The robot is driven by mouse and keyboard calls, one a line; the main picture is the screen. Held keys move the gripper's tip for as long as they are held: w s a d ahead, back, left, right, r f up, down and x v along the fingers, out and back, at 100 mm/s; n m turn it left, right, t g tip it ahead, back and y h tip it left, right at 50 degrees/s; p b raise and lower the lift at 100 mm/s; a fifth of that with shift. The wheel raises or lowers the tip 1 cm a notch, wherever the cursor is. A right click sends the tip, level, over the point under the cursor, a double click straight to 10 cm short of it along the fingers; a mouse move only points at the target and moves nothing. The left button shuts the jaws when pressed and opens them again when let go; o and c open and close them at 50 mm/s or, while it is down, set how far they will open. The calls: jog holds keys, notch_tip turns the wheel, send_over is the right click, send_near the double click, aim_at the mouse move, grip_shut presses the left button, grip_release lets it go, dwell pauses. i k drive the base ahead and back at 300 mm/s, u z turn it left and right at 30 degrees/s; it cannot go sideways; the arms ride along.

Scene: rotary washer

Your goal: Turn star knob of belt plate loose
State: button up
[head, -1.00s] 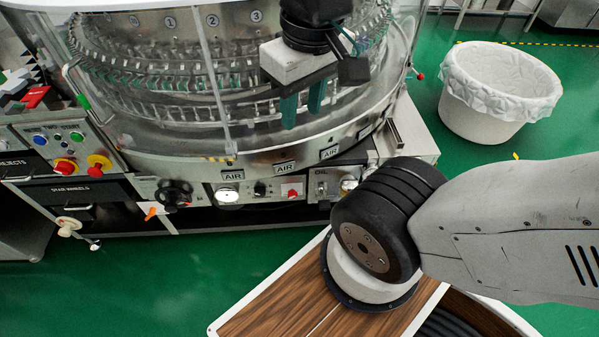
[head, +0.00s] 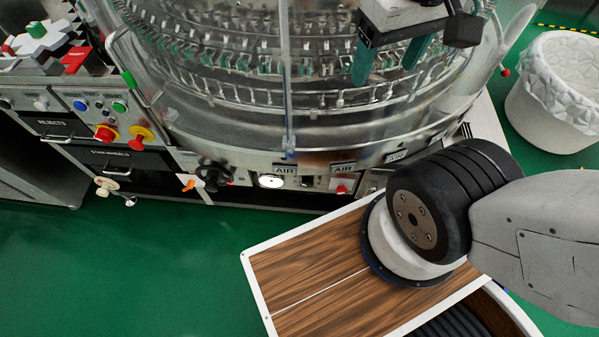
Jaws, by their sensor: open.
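A black lobed knob (head: 215,175) stands on the front panel of the washer, left of the round gauge. I see no readable label naming it as the belt plate's knob. A smaller beige knob (head: 105,187) sits further left, below the "STAR WHEELS" drawer front. My gripper (head: 386,74) is at the upper right, with its two teal fingers apart, pointing down and empty. It appears in front of the washer's clear guard, well up and to the right of the black knob, touching neither knob.
The washer's clear curved guard (head: 330,125) fills the upper middle. A control panel with red and yellow buttons (head: 140,137) is at the left. A white lined bin (head: 550,105) stands at the right. The green floor (head: 130,260) at lower left is clear.

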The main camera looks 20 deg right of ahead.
aim_at(341, 189)
jog(key=z, duration=0.45)
jog(key=k, duration=0.95)
jog(key=u, duration=0.6)
